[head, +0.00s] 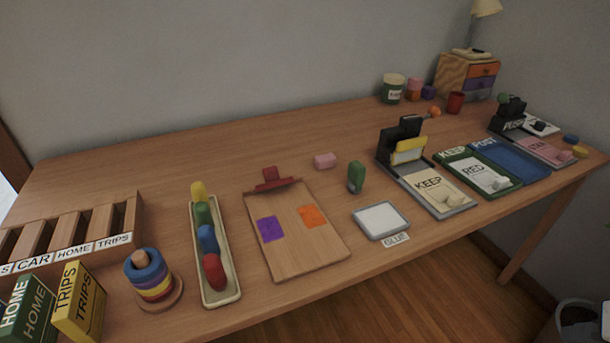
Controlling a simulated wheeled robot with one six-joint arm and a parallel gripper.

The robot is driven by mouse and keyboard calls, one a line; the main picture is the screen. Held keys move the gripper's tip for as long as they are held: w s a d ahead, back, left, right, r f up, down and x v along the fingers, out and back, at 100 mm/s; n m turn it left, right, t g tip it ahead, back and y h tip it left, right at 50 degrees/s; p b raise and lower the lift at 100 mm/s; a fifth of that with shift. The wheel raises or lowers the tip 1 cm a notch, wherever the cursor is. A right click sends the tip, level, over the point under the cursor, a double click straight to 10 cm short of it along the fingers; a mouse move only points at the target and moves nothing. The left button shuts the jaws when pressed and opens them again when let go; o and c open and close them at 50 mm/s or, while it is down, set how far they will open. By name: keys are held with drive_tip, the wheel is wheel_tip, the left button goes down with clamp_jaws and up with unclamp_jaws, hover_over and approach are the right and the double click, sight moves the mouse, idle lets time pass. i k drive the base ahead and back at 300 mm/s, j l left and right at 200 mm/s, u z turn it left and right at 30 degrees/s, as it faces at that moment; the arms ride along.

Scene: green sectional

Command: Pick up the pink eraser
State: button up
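The pink eraser (325,161) is a small rounded block lying on the wooden desk (200,155). It sits behind the right part of the clipboard (290,247), just right of the clipboard's red clip (271,178). A green upright object (356,178) stands to its right and nearer the front edge. The eraser appears to touch nothing but the desk, and it is fully visible. My gripper is not in view.
A tray (211,260) with several colored pieces lies left of the clipboard. A white pad (381,220) and a KEEP tray (437,190) lie to the right. The desk behind the eraser is clear up to the wall.

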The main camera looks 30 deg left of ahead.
sight(327, 161)
drive_tip(key=u, duration=0.5)
drive_tip(key=k+u, duration=0.15)
drive_tip(key=u, duration=0.3)
drive_tip(key=j+u, duration=0.1)
drive_tip(key=u, duration=0.4)
